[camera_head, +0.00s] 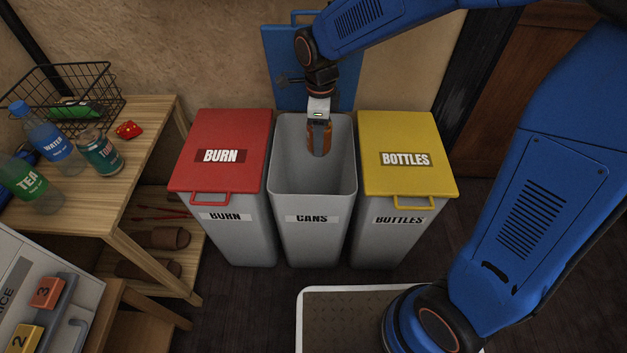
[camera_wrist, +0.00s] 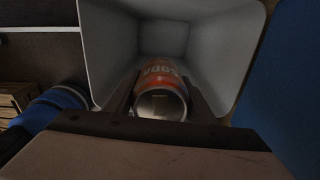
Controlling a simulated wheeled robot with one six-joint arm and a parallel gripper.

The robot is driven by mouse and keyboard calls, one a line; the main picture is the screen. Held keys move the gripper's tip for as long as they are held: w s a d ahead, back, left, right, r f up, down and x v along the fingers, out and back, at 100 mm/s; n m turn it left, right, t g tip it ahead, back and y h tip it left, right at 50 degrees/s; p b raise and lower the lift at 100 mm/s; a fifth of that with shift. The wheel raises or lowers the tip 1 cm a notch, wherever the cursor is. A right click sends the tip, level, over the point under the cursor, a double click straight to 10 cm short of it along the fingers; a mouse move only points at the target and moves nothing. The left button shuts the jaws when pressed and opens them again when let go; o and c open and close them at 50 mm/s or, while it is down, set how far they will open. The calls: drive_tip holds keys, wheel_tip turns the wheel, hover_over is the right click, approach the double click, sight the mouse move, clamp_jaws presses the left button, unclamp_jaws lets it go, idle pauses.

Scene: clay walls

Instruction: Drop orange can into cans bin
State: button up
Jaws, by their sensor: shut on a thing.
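The orange can (camera_wrist: 160,72) shows between my two fingers in the wrist view, with its silver end toward the camera. In the head view the orange can (camera_head: 316,140) is small and partly covered by my gripper (camera_head: 319,128). My gripper points down, shut on the can, in the mouth of the cans bin (camera_head: 313,194). The bin is grey, with a "CANS" label on its front, and its blue lid (camera_head: 283,75) stands raised behind it. The wrist view shows the bin's inner walls (camera_wrist: 110,45) around the can. The bin's floor is partly hidden.
The red-lidded burn bin (camera_head: 222,135) stands left and the yellow-lidded bottles bin (camera_head: 402,135) right, both closed. A wooden table (camera_head: 150,150) at left holds a water bottle (camera_head: 45,137), a tea bottle (camera_head: 25,183), another can (camera_head: 99,152) and a wire basket (camera_head: 75,85).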

drive_tip(key=shift+w+f, duration=0.1)
drive_tip(key=shift+w, duration=0.1)
drive_tip(key=shift+f, duration=2.9)
drive_tip(key=o, duration=1.1)
wheel_tip(320, 180, up, 17)
drive_tip(key=shift+r, duration=0.2)
